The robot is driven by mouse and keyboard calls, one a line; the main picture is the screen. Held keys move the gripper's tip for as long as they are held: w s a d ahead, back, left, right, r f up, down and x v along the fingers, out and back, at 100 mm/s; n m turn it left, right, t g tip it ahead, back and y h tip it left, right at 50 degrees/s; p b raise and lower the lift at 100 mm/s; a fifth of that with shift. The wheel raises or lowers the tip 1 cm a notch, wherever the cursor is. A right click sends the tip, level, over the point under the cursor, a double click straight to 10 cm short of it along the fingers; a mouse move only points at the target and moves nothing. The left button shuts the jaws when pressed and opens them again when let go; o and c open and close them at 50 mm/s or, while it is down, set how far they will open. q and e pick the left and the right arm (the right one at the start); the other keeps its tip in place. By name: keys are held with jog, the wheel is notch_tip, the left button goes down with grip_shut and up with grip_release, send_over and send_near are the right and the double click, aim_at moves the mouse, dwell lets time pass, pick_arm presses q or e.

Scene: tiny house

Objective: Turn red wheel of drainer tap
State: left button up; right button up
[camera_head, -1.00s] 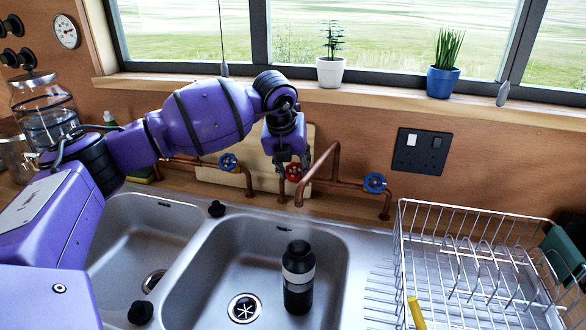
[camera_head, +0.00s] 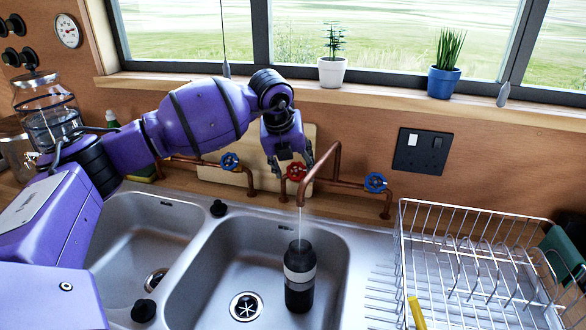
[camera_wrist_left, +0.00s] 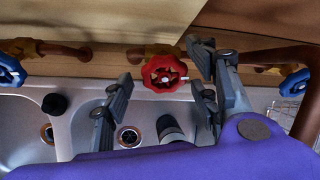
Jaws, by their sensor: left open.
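The red wheel (camera_head: 296,172) sits on the copper tap (camera_head: 330,160) behind the right-hand sink basin. In the left wrist view the red wheel (camera_wrist_left: 165,74) shows between the spread fingers, with no clear contact. My left gripper (camera_head: 291,165) is open and points down at the wheel. Its fingers also show in the left wrist view (camera_wrist_left: 160,100). A thin stream of water (camera_head: 300,222) falls from the spout towards the black bottle (camera_head: 299,283) with a pale band, which stands upright in the basin. My right gripper is out of view.
Blue wheels (camera_head: 230,161) (camera_head: 375,183) flank the red one. A tan board (camera_head: 240,180) leans on the wall behind the tap. A wire dish rack (camera_head: 470,255) stands at right. Two potted plants (camera_head: 331,72) (camera_head: 443,82) stand on the sill.

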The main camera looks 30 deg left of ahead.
pick_arm(q)
jog(key=v, duration=1.1)
jog(key=shift+r, duration=0.2)
jog(key=shift+a, duration=0.15)
dwell(1.9)
jog(key=w+f+m, duration=0.1)
jog(key=f+m, duration=0.1)
jog(key=f, duration=0.1)
jog(key=w+f+m+y+p, duration=0.1)
jog(key=w+f+m, duration=0.1)
jog(key=f, duration=0.1)
jog(key=w+f+m, duration=0.1)
jog(key=f+m, duration=0.1)
jog(key=f, duration=0.1)
jog(key=shift+w+d+f+m+y, duration=0.2)
jog(key=shift+f+m+y, duration=0.1)
jog(key=shift+f, duration=0.05)
jog(key=shift+w+f, duration=0.2)
jog(key=shift+f, duration=0.3)
jog(key=shift+a, duration=0.1)
